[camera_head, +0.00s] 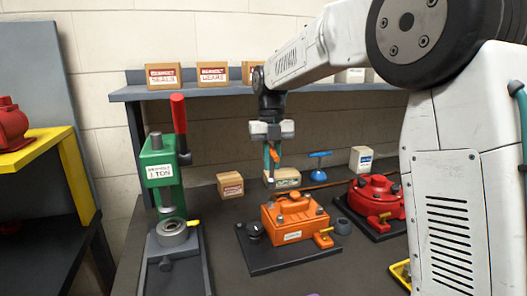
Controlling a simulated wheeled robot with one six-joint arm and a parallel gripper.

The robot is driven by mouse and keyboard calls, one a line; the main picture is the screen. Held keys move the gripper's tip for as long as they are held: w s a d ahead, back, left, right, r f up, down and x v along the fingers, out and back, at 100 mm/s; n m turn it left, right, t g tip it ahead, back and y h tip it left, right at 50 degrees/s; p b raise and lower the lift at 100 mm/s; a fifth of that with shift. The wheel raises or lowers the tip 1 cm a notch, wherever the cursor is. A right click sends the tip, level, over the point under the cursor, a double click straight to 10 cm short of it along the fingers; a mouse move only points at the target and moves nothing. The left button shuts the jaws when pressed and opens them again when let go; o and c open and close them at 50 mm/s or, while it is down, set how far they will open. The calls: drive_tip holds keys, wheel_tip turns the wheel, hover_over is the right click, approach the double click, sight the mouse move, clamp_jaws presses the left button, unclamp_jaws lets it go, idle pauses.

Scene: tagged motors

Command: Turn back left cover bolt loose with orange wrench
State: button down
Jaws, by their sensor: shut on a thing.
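My gripper (272,158) points down in the head view, above and behind the orange motor. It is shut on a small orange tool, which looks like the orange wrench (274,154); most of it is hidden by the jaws. The orange motor (292,222) sits on a dark base plate (265,262) on the bench. Its cover faces up and has small bolts at its corners, too small to tell apart clearly. The back left cover bolt cannot be made out for certain. The wrench appears apart from the motor.
A green press (160,170) with a red lever stands at left. A red motor (375,197) on its own plate is at right. A shelf (215,90) with boxes runs behind.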

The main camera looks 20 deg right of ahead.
sight(271, 176)
drive_tip(key=shift+w, duration=0.25)
drive_tip(key=shift+w+f+m, duration=0.1)
drive_tip(key=shift+m, duration=0.2)
drive_tip(key=m, duration=0.2)
drive_tip(key=f+m, duration=0.1)
drive_tip(key=m, duration=0.2)
drive_tip(key=shift+f+m+y, duration=0.35)
drive_tip(key=shift+m+y, duration=0.05)
drive_tip(key=m, duration=0.3)
drive_tip(key=m+t, duration=0.1)
drive_tip(key=m, duration=0.1)
drive_tip(key=shift+f, duration=0.3)
drive_tip(key=m, duration=0.4)
drive_tip(key=shift+f+m+t+y, duration=0.25)
drive_tip(key=shift+m+t+y, duration=0.05)
drive_tip(key=m, duration=0.6)
drive_tip(key=shift+f+t, duration=0.35)
drive_tip(key=shift+t, duration=0.05)
drive_tip(key=m, duration=0.6)
drive_tip(key=shift+f+t+h, duration=0.3)
drive_tip(key=shift+h, duration=0.1)
drive_tip(key=shift+f, duration=0.15)
